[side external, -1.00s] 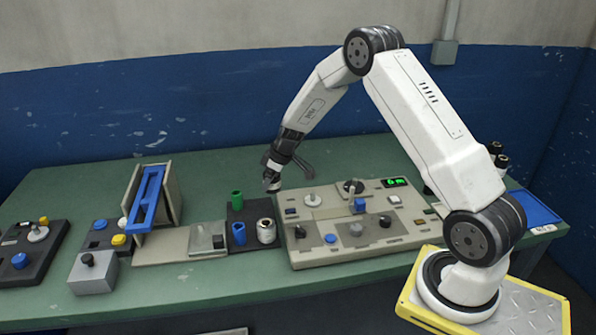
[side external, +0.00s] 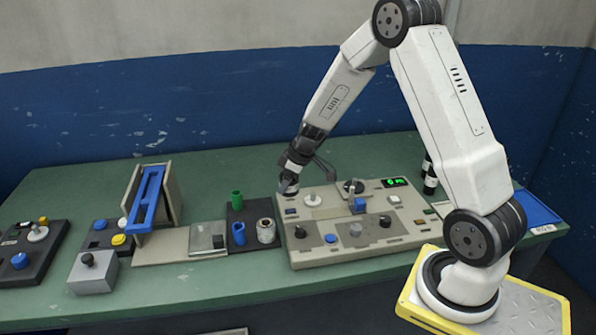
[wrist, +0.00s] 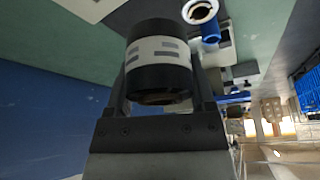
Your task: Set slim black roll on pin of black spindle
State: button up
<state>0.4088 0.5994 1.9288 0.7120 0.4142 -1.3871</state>
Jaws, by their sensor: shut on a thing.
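The slim black roll (wrist: 158,72), black with a white marked band, sits between my two fingers in the wrist view. My gripper (wrist: 157,95) is shut on it. In the side view my gripper (side external: 288,186) is over the back left edge of the control panel; the roll is too small to make out clearly there. A black round part with a pale middle (side external: 353,187) stands at the panel's back, to the right of my gripper. It may be the black spindle; I cannot tell for sure. My gripper is apart from it.
The beige control panel (side external: 330,248) has several knobs. A stand with a blue frame (side external: 148,200) rises further left.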

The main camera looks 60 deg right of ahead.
dwell(0.4)
jog(key=s+d+m, duration=0.2)
jog(key=s+d, duration=0.2)
jog(key=d, duration=0.7)
jog(key=s+d+r+m+h, duration=0.1)
jog(key=s+d, duration=0.4)
jog(key=d, duration=0.7)
jog(key=shift+s+d+r+m+h, duration=0.2)
jog(key=shift+m+h, duration=0.1)
jog(key=shift+m, duration=0.2)
jog(key=shift+w+f, duration=0.1)
jog(key=shift+f, duration=0.1)
jog(key=shift+f, duration=2.35)
jog(key=shift+f, duration=2.2)
jog(key=o, duration=1.3)
jog(key=shift+c, duration=0.2)
